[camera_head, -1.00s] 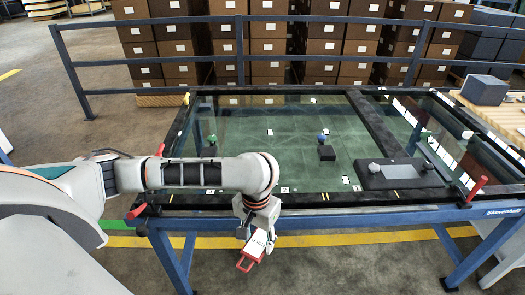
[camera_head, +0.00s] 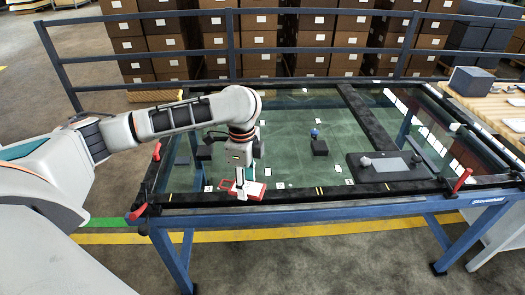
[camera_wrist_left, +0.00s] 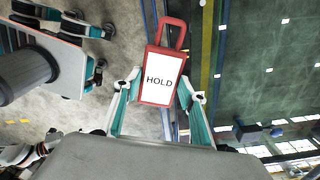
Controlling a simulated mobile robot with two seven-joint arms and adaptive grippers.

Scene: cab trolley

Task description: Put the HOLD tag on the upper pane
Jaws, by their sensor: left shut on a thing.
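The HOLD tag (camera_head: 255,190) is a white card with a red frame and a red loop handle. It also shows in the wrist view (camera_wrist_left: 160,78), its word facing the camera. My left gripper (camera_head: 241,185) is shut on it, with a teal finger on each side in the wrist view (camera_wrist_left: 158,98). The tag is over the front edge of the large glass pane (camera_head: 280,145), near the dark front rail. I cannot tell whether it touches the glass. Which glass layer is upper is hard to tell. My right gripper is not in view.
A black block with a blue knob (camera_head: 320,146) stands on the glass. A dark tray with a grey knob (camera_head: 390,170) is to its right. Red clamp handles (camera_head: 462,180) stick up at the frame corners. A blue railing (camera_head: 300,80) stands behind.

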